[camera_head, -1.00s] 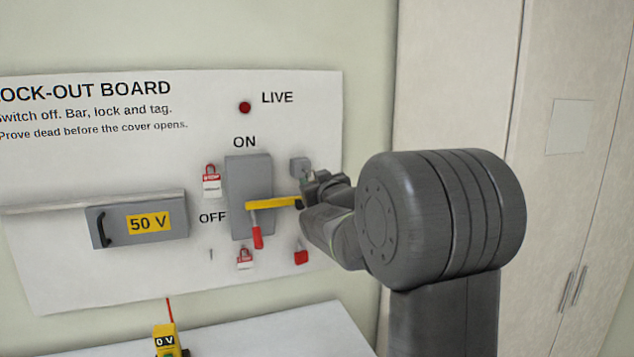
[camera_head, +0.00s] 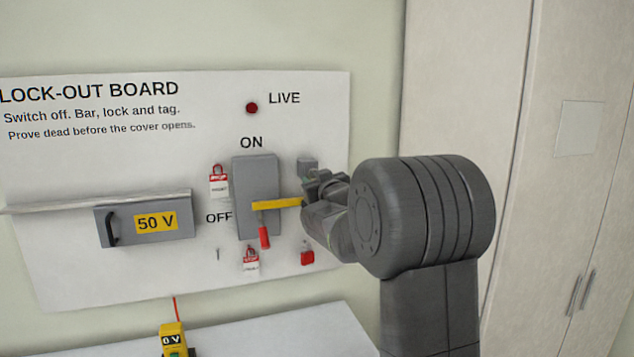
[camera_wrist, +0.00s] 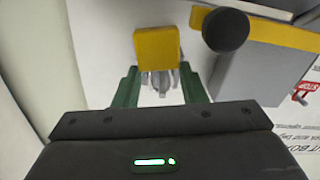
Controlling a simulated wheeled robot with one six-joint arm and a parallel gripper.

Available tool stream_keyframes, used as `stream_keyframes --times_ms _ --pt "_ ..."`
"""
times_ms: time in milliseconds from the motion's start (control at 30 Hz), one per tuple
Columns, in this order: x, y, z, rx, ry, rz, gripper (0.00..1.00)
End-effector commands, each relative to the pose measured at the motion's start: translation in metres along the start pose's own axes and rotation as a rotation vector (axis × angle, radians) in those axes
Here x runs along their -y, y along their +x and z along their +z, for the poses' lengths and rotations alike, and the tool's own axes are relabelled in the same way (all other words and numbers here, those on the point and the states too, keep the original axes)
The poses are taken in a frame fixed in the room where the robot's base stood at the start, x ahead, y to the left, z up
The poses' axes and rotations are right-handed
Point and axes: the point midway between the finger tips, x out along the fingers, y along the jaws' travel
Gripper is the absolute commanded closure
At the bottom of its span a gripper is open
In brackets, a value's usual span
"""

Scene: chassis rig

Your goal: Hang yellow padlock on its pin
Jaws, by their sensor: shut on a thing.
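My gripper (camera_wrist: 158,88) shows green fingers in the wrist view, shut on the yellow padlock. The yellow padlock (camera_wrist: 157,48) has its body just beyond the fingertips and its pale metal shackle between them. In the head view the padlock is hidden behind my gripper (camera_head: 316,182). My gripper is at the right side of the switch box, close to the free end of the yellow bar (camera_head: 276,204). A bare pin (camera_head: 218,254) stands on the board at lower left of the switch; I cannot tell whether it is the padlock's own.
The yellow bar's black knob (camera_wrist: 226,30) is close beside the padlock. The grey switch box (camera_head: 256,183) has a red handle (camera_head: 264,238) pointing down. A red padlock (camera_head: 307,255) and tags (camera_head: 250,260) hang below. The LIVE lamp (camera_head: 252,107) is dark red.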

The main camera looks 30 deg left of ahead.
Motion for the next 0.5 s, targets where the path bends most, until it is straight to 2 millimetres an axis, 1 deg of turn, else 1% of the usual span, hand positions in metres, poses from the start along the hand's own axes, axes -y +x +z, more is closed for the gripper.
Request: stream_keyframes --times_ms 367,400,467,500 --pt "-0.0002 -0.0001 -0.0003 0.000 0.000 0.000 0.87" --pt "-0.0002 -0.0002 -0.0003 0.000 0.000 0.000 0.58" --pt "-0.0002 -0.0002 -0.0003 0.000 0.000 0.000 0.47" --pt "-0.0002 -0.0002 -0.0003 0.000 0.000 0.000 0.39"
